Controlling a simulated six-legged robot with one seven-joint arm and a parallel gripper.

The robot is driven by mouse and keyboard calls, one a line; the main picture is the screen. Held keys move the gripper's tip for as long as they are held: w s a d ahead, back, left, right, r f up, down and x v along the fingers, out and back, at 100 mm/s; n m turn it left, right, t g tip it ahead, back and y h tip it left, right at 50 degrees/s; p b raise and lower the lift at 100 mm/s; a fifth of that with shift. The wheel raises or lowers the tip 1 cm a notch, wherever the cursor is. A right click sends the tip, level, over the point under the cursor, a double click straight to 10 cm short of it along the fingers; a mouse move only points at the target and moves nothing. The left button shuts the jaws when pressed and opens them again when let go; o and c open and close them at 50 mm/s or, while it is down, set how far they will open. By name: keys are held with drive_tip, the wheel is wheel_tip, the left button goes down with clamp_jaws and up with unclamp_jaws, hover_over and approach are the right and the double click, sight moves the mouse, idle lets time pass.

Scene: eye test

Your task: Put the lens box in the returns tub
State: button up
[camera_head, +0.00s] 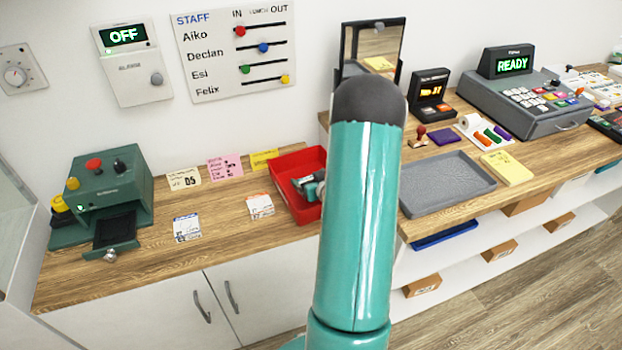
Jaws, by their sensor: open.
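A red tub (288,172) stands on the wooden counter left of my arm; no returns label can be read on it, and my arm hides its right side. My gripper (301,184) shows at the tub, over or inside its opening, with dark fingers and a teal body partly behind my arm link. It is open; I see nothing clearly held. Two small white printed items lie on the counter, one (260,206) just left of the tub and one (187,227) farther left. I cannot tell whether either is the lens box.
A green machine (112,185) with an open drawer stands at the left. Notes (225,167) lie behind the white items. Right of my arm are a grey tray (447,183), yellow pad (507,167), mirror (372,45) and cash register (520,100). The left counter's front is clear.

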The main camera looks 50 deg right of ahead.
drive_tip(key=shift+s+a+f, duration=0.15)
drive_tip(key=shift+s+f, duration=0.1)
drive_tip(key=v, duration=0.8)
drive_tip(key=r+v, duration=0.1)
drive_tip(key=v, duration=0.3)
drive_tip(key=shift+w, duration=0.15)
drive_tip(key=w+a+r+n+g, duration=0.1)
drive_tip(key=w+a+r+g, duration=0.1)
drive_tip(key=w+a+r, duration=0.35)
drive_tip(key=w+a+r+n+g, duration=0.1)
drive_tip(key=w+a+r+g, duration=0.1)
drive_tip(key=a+r, duration=0.6)
drive_tip(key=s+a+r+n+g+y, duration=0.1)
drive_tip(key=s+a, duration=0.3)
drive_tip(key=a, duration=0.4)
drive_tip(key=s+a+r+g+y, duration=0.1)
drive_tip(key=s+a+r, duration=0.3)
drive_tip(key=a, duration=0.4)
drive_tip(key=s+a+r+n+g+y, duration=0.1)
drive_tip(key=s+a+r+y, duration=0.2)
drive_tip(key=a, duration=0.6)
drive_tip(key=shift+s+r+n, duration=0.2)
drive_tip(key=shift+s+n, duration=0.1)
drive_tip(key=shift+s, duration=0.5)
